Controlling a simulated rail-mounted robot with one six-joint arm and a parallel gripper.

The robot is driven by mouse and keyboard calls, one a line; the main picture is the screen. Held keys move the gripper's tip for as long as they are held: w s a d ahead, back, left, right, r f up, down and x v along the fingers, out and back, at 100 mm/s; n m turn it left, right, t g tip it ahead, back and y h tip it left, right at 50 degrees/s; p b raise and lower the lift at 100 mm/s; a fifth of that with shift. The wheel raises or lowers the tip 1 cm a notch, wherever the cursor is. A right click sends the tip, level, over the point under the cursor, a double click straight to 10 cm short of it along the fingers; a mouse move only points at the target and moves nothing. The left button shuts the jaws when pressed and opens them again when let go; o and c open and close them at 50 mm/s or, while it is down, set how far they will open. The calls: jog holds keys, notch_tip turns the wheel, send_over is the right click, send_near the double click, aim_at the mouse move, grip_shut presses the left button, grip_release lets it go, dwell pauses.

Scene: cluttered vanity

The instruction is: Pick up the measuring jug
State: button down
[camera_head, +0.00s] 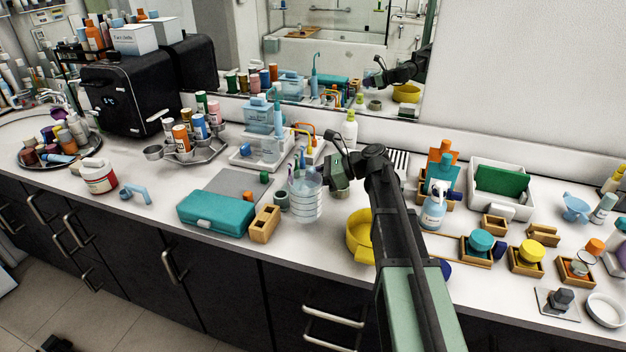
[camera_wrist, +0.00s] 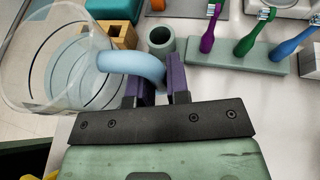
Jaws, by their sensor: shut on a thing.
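The measuring jug (camera_head: 306,204) is clear with ring markings and stands upright in the head view, in the middle of the counter. In the wrist view the jug (camera_wrist: 50,75) fills the upper left, and its pale blue handle (camera_wrist: 125,64) reaches between my dark fingers. My gripper (camera_head: 329,172) is at the jug's right side, shut on the handle. The fingers also show in the wrist view (camera_wrist: 158,92). I cannot tell whether the jug's base touches the counter.
A yellow bowl (camera_head: 359,237) is just right of the jug, under my arm. A wooden block (camera_head: 264,224), a teal case (camera_head: 216,212) and a small grey-green cup (camera_wrist: 161,40) stand close left. A toothbrush holder (camera_wrist: 235,57) is behind. The counter's front edge is near.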

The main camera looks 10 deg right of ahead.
notch_tip(320, 180, up, 16)
jog(key=p, duration=1.4)
jog(key=shift+r+p, duration=0.25)
jog(key=shift+p, duration=0.05)
jog(key=c, duration=1.7)
grip_release()
grip_shut()
